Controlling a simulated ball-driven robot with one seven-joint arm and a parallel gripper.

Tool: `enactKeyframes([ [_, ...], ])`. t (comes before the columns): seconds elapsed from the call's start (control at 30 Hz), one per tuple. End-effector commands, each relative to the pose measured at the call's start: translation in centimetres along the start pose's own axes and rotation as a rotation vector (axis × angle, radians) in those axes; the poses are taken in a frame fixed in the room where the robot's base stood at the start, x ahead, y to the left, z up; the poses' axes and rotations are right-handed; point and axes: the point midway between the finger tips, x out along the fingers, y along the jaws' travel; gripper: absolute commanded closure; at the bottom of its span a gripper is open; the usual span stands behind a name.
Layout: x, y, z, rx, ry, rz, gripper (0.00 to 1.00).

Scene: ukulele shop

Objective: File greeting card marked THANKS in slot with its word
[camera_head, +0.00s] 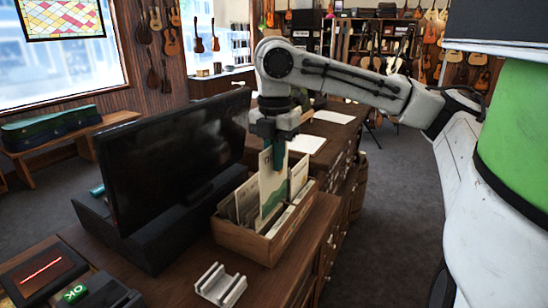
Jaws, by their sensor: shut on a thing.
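A wooden card box (246,241) stands on the counter in front of a black monitor. Several pale cards or dividers stand upright inside it; their words are too small to read. My gripper (275,152) is above the box, pointing down, its teal fingers shut on a cream greeting card (271,187). The held card is upright, with its lower part at or inside the box among the dividers. I cannot tell which slot it is in line with. The fingers cover part of its top, and its word cannot be read.
The black monitor (175,150) stands close on the left of the box. A small white stand (220,285) is in front of the box. A red-lit device (43,272) and a green OK button (75,293) are at front left. White papers (306,143) lie behind on the counter.

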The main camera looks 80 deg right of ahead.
Motion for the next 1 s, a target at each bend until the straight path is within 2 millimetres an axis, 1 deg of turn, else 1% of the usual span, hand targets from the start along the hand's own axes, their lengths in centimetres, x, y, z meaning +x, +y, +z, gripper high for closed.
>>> enactKeyframes([
  [0.03,0.7,0.0,0.0,0.000,-0.001,-0.001,1.00],
  [1.0,6.7,0.0,-0.1,-0.001,0.001,0.001,1.00],
])
